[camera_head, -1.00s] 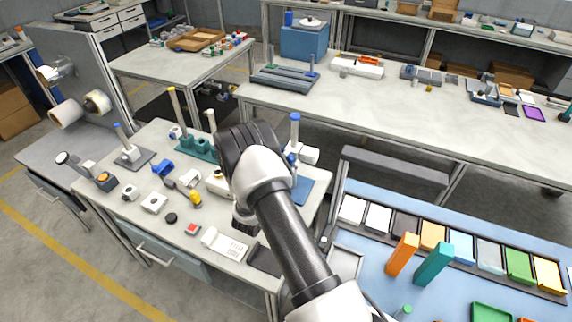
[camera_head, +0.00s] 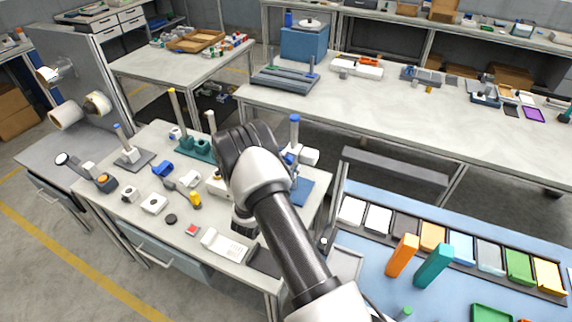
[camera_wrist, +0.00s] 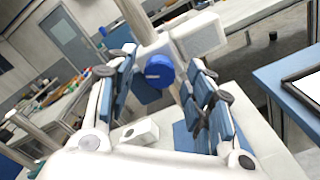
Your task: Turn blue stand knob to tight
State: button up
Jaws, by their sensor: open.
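The blue stand (camera_head: 299,189) has a blue base and a pale upright post with a blue cap, at the right end of the left workbench. My arm hides part of it in the head view. In the wrist view its round blue knob (camera_wrist: 159,69) faces me, on a pale clamp block (camera_wrist: 200,34) by the post. My gripper (camera_wrist: 165,88) is open, with one blue-padded finger on the left of the knob and the other on the right. There are gaps between the pads and the knob. In the head view my arm hides the fingers.
The workbench (camera_head: 133,189) holds a teal stand (camera_head: 198,148), another stand with a grey base (camera_head: 133,158) and several small parts to the left. A blue-topped table (camera_head: 373,282) with trays and upright orange and teal blocks stands at the right.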

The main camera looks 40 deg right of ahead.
jog(key=v, duration=1.1)
jog(key=shift+s+a, duration=0.2)
jog(key=shift+a, duration=0.05)
jog(key=s+d+r+m+g, duration=0.4)
jog(key=s+r+m+g, duration=0.6)
jog(key=r, duration=0.5)
jog(key=s+a+r+m+g+y+b, duration=0.1)
jog(key=s+a+r+m+y, duration=0.15)
jog(key=s, duration=0.35)
jog(key=s+a+r+m+y+b, duration=0.1)
jog(key=s+a+y, duration=0.1)
jog(key=s+y, duration=0.25)
jog(key=s+a+r+m+t+y, duration=0.1)
jog(key=s+a+t+y, duration=0.2)
jog(key=a, duration=0.5)
jog(key=s+a+r+m+t+y, duration=0.1)
jog(key=s+a+r+t+y, duration=0.1)
jog(key=a+y, duration=0.3)
jog(key=s+a+t, duration=0.1)
jog(key=a, duration=0.2)
jog(key=shift+s+a+r+t+y+b, duration=0.3)
jog(key=shift+s+a+t+b, duration=0.1)
